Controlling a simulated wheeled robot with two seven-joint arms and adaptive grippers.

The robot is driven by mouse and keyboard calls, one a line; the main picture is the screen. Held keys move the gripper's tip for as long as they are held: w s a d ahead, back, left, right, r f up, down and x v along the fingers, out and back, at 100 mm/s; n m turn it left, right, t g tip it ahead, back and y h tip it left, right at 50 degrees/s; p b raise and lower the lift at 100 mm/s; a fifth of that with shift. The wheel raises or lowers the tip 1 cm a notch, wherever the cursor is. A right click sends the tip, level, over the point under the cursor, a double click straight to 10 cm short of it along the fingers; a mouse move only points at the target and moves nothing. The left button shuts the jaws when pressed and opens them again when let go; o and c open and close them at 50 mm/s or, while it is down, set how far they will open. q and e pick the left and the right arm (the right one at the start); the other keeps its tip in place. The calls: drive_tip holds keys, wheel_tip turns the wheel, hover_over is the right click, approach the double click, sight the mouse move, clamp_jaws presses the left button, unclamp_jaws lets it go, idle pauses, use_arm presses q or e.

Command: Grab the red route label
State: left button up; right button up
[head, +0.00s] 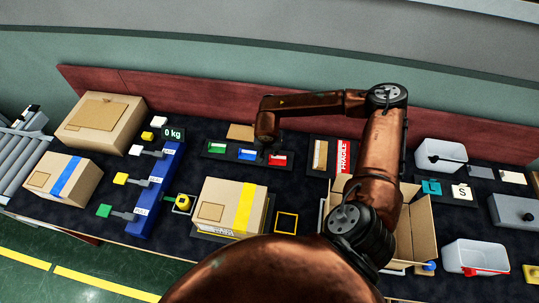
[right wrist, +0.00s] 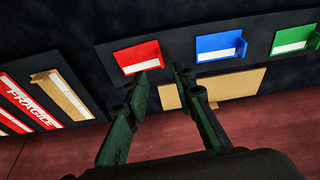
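The red route label (head: 277,159) lies in a dark holder in the head view, to the right of a blue and a green label. In the right wrist view the red label (right wrist: 136,55) shows a white strip and a raised tab. My right gripper (head: 265,152) is beside the red label in the head view, partly hidden by its own arm. In the right wrist view my right gripper (right wrist: 161,76) has its two fingers apart, with nothing between them. The fingertips are close to the label's lower edge; I cannot tell whether they touch. My left gripper is not in view.
The blue label (head: 246,154) and green label (head: 215,147) share the holder. A FRAGILE label (head: 343,156) lies to the right. A taped carton (head: 224,205) and an open box (head: 410,210) stand nearer.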

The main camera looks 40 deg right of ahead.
sight(270, 157)
drive_tip(key=shift+d+f, duration=0.1)
drive_tip(key=shift+f, duration=0.45)
drive_tip(key=x, duration=0.2)
drive_tip(key=shift+w+f, duration=0.3)
drive_tip(key=shift+f, duration=0.05)
drive_tip(key=shift+x, duration=1.2)
drive_tip(key=shift+d+f, duration=0.15)
drive_tip(key=shift+f, duration=0.2)
drive_tip(key=c, duration=0.3)
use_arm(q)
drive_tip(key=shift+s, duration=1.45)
use_arm(e)
clamp_jaws()
